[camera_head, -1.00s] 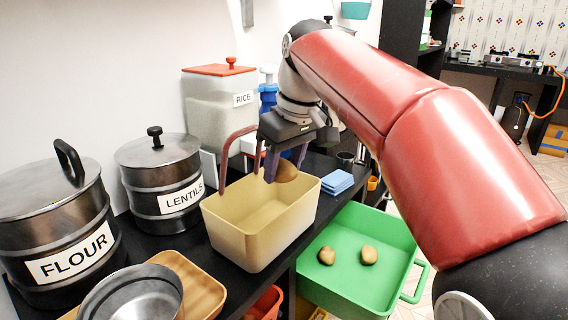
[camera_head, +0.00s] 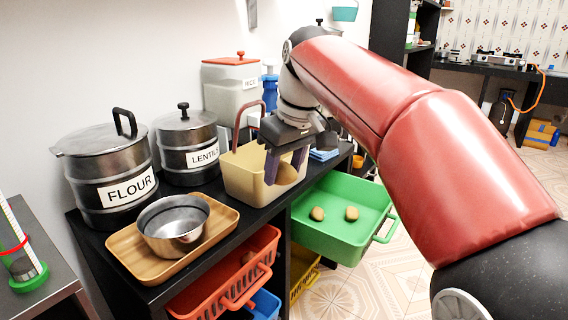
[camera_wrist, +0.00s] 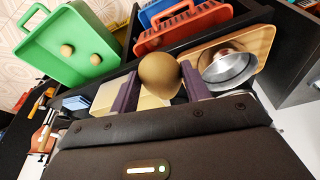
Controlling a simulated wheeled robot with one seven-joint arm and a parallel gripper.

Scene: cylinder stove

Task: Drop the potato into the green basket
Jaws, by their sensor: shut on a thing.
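My gripper (camera_head: 286,164) is shut on a brown potato (camera_head: 288,174), held between its purple fingers. The held potato also shows in the wrist view (camera_wrist: 160,75). In the head view it appears in front of the beige bin (camera_head: 236,178); its exact height there is hard to tell. The green basket (camera_head: 345,237) juts out from the shelf, to the right of and below my gripper. Two potatoes lie in it, one on the left (camera_head: 317,213) and one on the right (camera_head: 351,213). The basket also shows at upper left in the wrist view (camera_wrist: 38,46).
A wooden tray (camera_head: 128,256) with a metal bowl (camera_head: 172,238) stands on the black shelf, left of the beige bin. Flour (camera_head: 100,175) and lentils (camera_head: 186,150) pots stand behind. A red-orange basket (camera_head: 215,290) is below. Open tiled floor lies right.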

